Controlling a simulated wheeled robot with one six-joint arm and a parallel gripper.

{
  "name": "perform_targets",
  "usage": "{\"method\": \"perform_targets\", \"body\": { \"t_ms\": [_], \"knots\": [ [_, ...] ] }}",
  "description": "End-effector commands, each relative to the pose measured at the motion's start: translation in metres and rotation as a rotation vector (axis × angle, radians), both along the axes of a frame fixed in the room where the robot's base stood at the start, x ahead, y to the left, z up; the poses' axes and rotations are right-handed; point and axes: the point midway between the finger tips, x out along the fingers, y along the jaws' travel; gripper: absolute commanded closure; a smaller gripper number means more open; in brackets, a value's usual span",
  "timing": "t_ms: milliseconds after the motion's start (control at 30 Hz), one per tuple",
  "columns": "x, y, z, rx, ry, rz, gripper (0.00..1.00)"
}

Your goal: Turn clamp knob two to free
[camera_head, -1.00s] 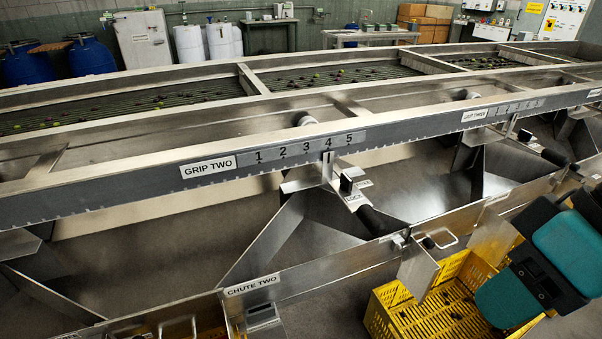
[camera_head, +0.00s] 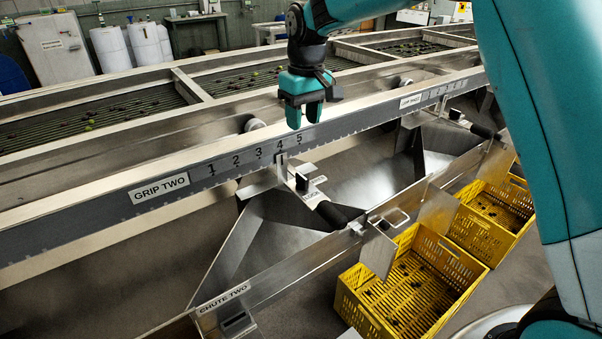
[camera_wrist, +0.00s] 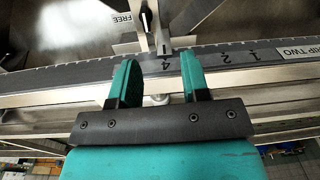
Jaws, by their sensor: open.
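Clamp knob two (camera_head: 302,183) is a small black knob on a metal bracket below the GRIP TWO scale (camera_head: 237,161). It also shows at the top of the wrist view (camera_wrist: 146,19), with a FREE label (camera_wrist: 124,19) to its left. I cannot tell its setting for certain. The bracket's upright tab (camera_head: 281,161) stands at 4 on the scale. My gripper (camera_head: 304,114) is open and empty, fingers pointing down, above the rail and apart from the knob. In the wrist view its two teal fingers (camera_wrist: 157,70) frame the rail near the 4.
A black-handled bar (camera_head: 330,213) runs from the bracket toward the CHUTE TWO wall (camera_head: 222,299). The long rail (camera_head: 350,130) crosses between gripper and knob. Yellow crates (camera_head: 449,292) stand at the lower right. A GRIP THREE scale (camera_head: 440,93) lies farther right.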

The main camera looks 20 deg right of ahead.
Motion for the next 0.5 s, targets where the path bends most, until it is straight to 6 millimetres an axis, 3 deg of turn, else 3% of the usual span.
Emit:
{"method": "perform_targets", "body": {
  "t_ms": [33,100,200,367,500],
  "knots": [
    [0.018,-0.004,-0.008,-0.013,0.007,-0.020,0.57],
    [0.035,-0.008,-0.017,-0.027,0.012,-0.042,0.57],
    [0.048,-0.012,-0.025,-0.040,0.018,-0.061,0.57],
    [0.054,-0.014,-0.038,-0.045,0.022,-0.069,0.57],
    [0.053,-0.014,-0.062,-0.045,0.023,-0.069,0.57]
  ]
}}
